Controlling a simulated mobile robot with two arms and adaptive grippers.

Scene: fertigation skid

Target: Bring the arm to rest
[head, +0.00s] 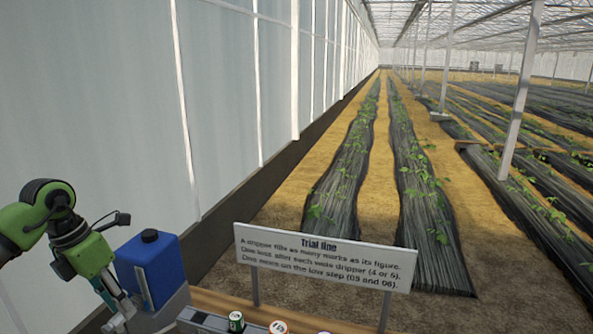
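My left arm, green and black, comes in at the lower left. Its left gripper (120,312) points down at the bottom edge, in front of and left of a blue canister (152,268) with a black cap. The fingertips are small and partly cut off, so I cannot tell whether they are open or shut. I cannot tell whether the gripper touches anything. My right gripper is out of view.
A white sign (320,257) headed "Trial line" stands on posts at the wooden bench (215,299). Plant rows (420,190) lie beyond; a pale wall is left.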

